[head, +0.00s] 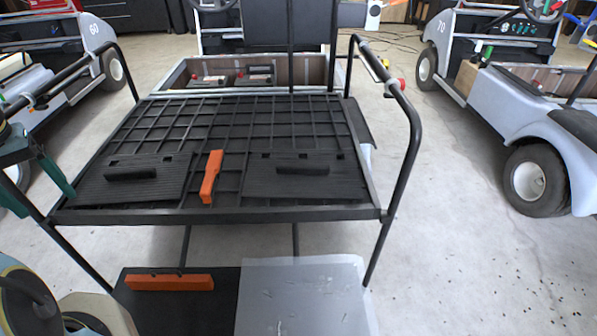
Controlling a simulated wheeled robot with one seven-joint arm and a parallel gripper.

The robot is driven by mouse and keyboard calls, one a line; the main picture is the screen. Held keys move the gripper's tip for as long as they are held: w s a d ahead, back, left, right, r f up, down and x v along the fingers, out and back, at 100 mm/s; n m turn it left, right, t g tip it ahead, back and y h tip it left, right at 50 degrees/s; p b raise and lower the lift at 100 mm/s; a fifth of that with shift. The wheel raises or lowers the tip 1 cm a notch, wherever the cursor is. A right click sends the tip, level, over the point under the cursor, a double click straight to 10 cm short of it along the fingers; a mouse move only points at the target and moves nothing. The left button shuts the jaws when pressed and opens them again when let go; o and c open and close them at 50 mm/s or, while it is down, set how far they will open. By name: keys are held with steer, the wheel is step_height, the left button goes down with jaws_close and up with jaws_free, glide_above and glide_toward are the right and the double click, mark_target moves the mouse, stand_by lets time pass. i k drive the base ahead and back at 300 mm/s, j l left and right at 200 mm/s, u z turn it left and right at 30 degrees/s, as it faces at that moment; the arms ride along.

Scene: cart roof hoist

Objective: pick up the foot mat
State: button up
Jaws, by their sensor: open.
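Two flat black ribbed mats lie on a black gridded rack top in front of me. The left mat (165,172) and the right mat (335,185) each have a raised black bar on them. I cannot tell which one is the foot mat. My gripper (43,198) is at the left edge of the head view, with two green fingers spread apart and nothing between them. It is left of the left mat and apart from it. Part of the gripper is cut off by the frame.
The rack (225,216) has raised black side rails. Below it are a black panel (180,310), an orange bar (168,282) and a grey sheet (300,300). Carts stand around; floor at right (440,240) is clear.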

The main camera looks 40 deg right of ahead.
mark_target(319, 177)
steer(key=k+l, duration=0.2)
steer(key=l, duration=0.15)
steer(key=k+l, duration=0.2)
steer(key=l, duration=0.15)
steer(key=k+l+u, duration=0.1)
steer(key=l, duration=0.2)
steer(key=k, duration=0.05)
